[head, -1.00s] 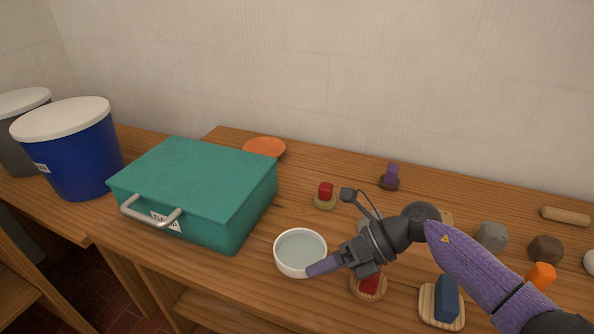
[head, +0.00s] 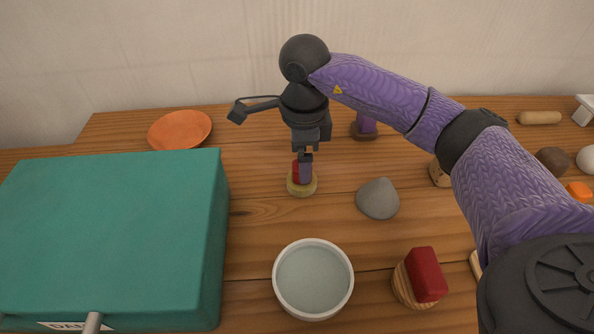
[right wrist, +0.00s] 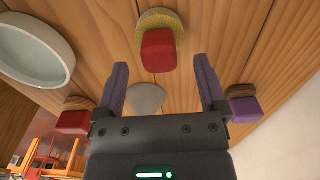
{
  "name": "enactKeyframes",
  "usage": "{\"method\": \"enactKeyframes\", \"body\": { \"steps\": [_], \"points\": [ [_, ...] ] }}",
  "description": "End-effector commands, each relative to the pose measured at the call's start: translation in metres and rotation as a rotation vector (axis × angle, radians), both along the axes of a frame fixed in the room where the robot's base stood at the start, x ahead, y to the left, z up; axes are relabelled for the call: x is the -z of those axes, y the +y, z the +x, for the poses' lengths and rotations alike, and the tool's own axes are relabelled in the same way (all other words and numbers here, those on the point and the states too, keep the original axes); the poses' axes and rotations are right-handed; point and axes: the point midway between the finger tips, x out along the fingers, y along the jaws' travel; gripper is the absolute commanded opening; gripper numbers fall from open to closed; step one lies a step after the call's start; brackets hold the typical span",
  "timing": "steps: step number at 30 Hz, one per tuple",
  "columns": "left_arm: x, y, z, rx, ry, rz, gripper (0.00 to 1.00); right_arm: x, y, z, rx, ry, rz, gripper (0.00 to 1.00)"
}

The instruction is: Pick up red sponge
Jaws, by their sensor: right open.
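A small red block (head: 296,170) sits on a round yellowish base at the middle of the table in the head view. My right gripper (head: 305,178) points down at it, and its fingers partly hide it. In the right wrist view the red block (right wrist: 158,50) shows just ahead, between the lines of the open, empty fingers (right wrist: 161,68). A second, longer red block (head: 427,274) rests on a round wooden base at the front right. It also shows at the lower left of the wrist view (right wrist: 72,121). I cannot tell which is the sponge. My left gripper is not in view.
A white bowl (head: 313,309) stands in front of the gripper. A teal case (head: 110,235) fills the left side, with an orange plate (head: 180,130) behind it. A grey stone (head: 378,198) is close on the right. A purple block (head: 365,124) stands behind.

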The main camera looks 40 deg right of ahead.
Motion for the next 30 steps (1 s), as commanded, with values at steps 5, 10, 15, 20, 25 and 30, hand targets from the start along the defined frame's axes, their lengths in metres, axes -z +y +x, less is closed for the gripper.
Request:
{"method": "enactKeyframes", "body": {
  "steps": [5,10,15,20,25,30],
  "points": [
    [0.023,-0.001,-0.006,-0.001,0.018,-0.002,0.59,0.04,0.001,0.0,-0.001,0.006,0.002,0.91],
    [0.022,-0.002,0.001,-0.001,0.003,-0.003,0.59,0.036,0.001,0.0,0.0,-0.002,0.003,0.91],
    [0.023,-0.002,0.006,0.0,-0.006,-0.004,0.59,0.036,0.001,0.0,0.0,-0.001,0.003,0.62],
    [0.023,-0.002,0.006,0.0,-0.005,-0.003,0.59,0.036,0.001,0.0,0.0,-0.001,0.003,0.28],
    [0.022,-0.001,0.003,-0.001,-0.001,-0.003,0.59,0.036,0.001,0.0,0.0,0.0,0.004,0.0],
    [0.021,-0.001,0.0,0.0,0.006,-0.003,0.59,0.036,0.001,0.0,0.0,-0.001,0.003,0.0]
  ]
}}
